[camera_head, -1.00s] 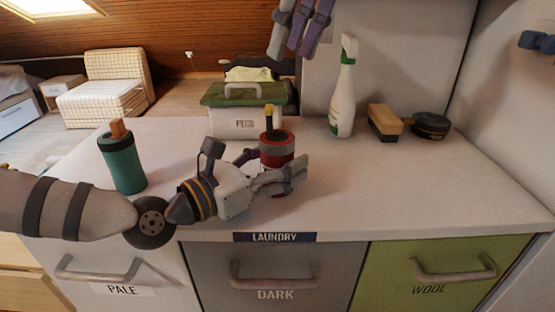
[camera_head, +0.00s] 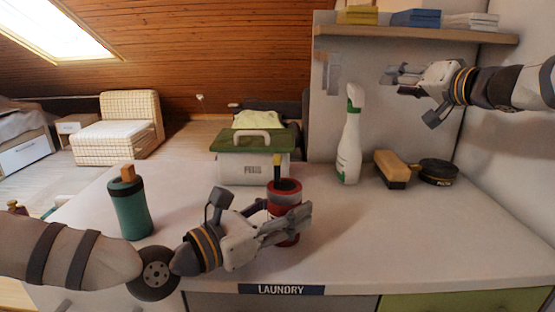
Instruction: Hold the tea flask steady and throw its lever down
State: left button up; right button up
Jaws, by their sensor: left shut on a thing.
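The tea flask (camera_head: 285,188), red with a dark grey band, stands upright on the white counter. Its lever (camera_head: 277,167), dark with a yellow tip, sticks up from the top. My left gripper (camera_head: 288,226) is shut on the flask from the front left, with its fingers across the lower body, hiding part of it. My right gripper (camera_head: 392,79) is raised at the upper right, in front of the wall and apart from the flask. Its fingers point left with nothing seen in them, and their gap is unclear.
A teal bottle (camera_head: 130,208) stands left of my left gripper. Behind the flask is a green-lidded pegs box (camera_head: 252,172). A spray bottle (camera_head: 349,145), a brush (camera_head: 391,168) and a dark round tin (camera_head: 438,172) stand right. A shelf (camera_head: 415,35) hangs above. The right counter front is clear.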

jog(key=s+a+f+n+g+y, duration=0.5)
jog(key=s+f+n+g+y, duration=0.15)
jog(key=s+f+n, duration=0.35)
jog(key=n+g+y, duration=0.5)
jog(key=n+g, duration=0.3)
jog(key=n, duration=0.2)
send_near(278, 156)
jog(key=shift+t, duration=0.25)
jog(key=a, duration=0.9)
jog(key=shift+w+a+f, duration=0.1)
jog(key=shift+a+f, duration=0.1)
jog(key=shift+f, duration=0.15)
jog(key=shift+a, duration=0.35)
grip_shut()
